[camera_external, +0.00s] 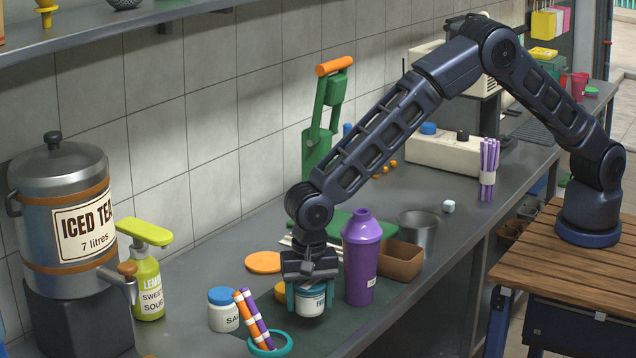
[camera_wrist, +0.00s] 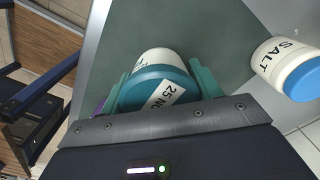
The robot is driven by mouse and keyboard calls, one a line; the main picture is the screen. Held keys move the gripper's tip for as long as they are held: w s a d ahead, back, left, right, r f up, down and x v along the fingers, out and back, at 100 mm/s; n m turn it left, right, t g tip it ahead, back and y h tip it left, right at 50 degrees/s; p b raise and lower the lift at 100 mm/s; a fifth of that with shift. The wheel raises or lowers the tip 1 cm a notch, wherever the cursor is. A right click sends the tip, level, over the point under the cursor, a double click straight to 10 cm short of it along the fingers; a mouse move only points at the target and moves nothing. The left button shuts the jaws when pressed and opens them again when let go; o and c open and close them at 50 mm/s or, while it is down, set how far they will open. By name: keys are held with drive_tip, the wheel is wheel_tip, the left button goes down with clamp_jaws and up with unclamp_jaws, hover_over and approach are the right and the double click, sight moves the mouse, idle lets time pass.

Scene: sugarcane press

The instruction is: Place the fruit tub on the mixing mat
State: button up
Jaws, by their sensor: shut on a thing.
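A dark grey-green surface, which looks like the mixing mat (camera_wrist: 225,55), lies beneath the tub. The tub is on or just above it; I cannot tell whether they touch. The mat's outline is hard to make out in the external view.
A purple shaker (camera_external: 361,262) stands close right of the tub. A salt jar (camera_external: 223,312) and a teal ring holder (camera_external: 270,345) with striped sticks stand to the left. A brown box (camera_external: 400,262) and metal cup (camera_external: 418,232) are behind right. An iced tea dispenser (camera_external: 65,215) stands far left.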

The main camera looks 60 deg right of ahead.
sight(309, 282)
drive_tip(key=shift+f, duration=2.15)
drive_tip(key=shift+f, duration=0.1)
drive_tip(key=o, duration=1.1)
drive_tip(key=shift+o, duration=0.2)
wheel_tip(309, 282, up, 12)
drive_tip(key=shift+r, duration=0.1)
